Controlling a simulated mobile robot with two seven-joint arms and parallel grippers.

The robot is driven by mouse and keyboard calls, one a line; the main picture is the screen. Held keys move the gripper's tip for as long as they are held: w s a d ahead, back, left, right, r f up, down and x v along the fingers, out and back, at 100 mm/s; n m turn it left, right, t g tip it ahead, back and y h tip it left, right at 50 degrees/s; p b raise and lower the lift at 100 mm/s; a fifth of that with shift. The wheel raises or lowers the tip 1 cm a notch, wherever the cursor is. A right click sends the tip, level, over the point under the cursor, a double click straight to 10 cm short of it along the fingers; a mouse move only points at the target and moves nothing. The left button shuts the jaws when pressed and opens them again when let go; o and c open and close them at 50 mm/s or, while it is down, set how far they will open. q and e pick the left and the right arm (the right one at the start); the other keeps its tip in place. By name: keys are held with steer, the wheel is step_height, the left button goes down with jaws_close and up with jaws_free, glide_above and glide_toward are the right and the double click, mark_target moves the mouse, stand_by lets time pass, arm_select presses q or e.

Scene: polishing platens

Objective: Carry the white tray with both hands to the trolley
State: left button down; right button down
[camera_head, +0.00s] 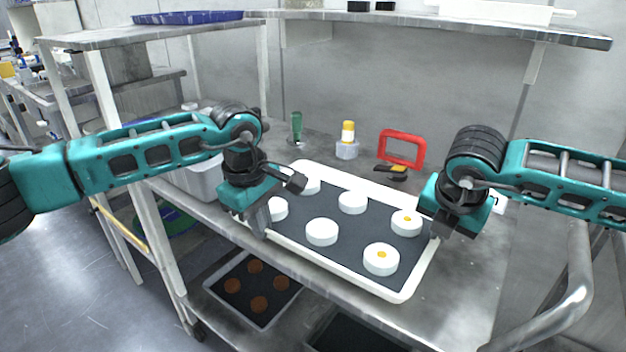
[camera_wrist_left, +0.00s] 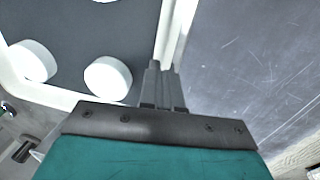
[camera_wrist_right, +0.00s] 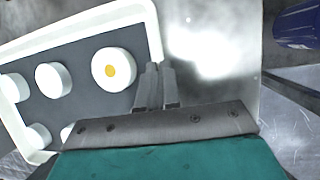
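The white tray (camera_head: 345,276) has a dark liner and carries several white round pucks, two with yellow centres. It lies over the steel bench top; I cannot tell whether it touches it. My left gripper (camera_head: 262,222) is at the tray's left rim, its fingers close together on the rim, also in the left wrist view (camera_wrist_left: 164,85). My right gripper (camera_head: 437,236) is at the right rim; in the right wrist view its fingers (camera_wrist_right: 156,86) close around the rim edge. The trolley cannot be identified with certainty.
A lower shelf holds a tray of brown discs (camera_head: 256,284). A shelf (camera_head: 440,24) hangs above. Floor is clear at lower left.

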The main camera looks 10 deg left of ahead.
arm_select(q)
steer(key=c, duration=1.8)
jaws_free()
steer(key=shift+f, duration=0.35)
arm_select(e)
steer(key=c, duration=1.8)
jaws_free()
steer(key=shift+f, duration=0.4)
arm_select(q)
steer(key=o, duration=0.4)
arm_select(e)
steer(key=o, duration=0.4)
arm_select(q)
steer(key=shift+o, duration=0.2)
arm_select(e)
steer(key=shift+o, duration=0.2)
steer(key=shift+r, duration=0.15)
arm_select(q)
step_height(320, 180, up, 12)
steer(key=s, duration=0.1)
steer(key=shift+s+a, duration=0.2)
steer(key=shift+a, duration=0.2)
arm_select(e)
steer(key=v, duration=1.2)
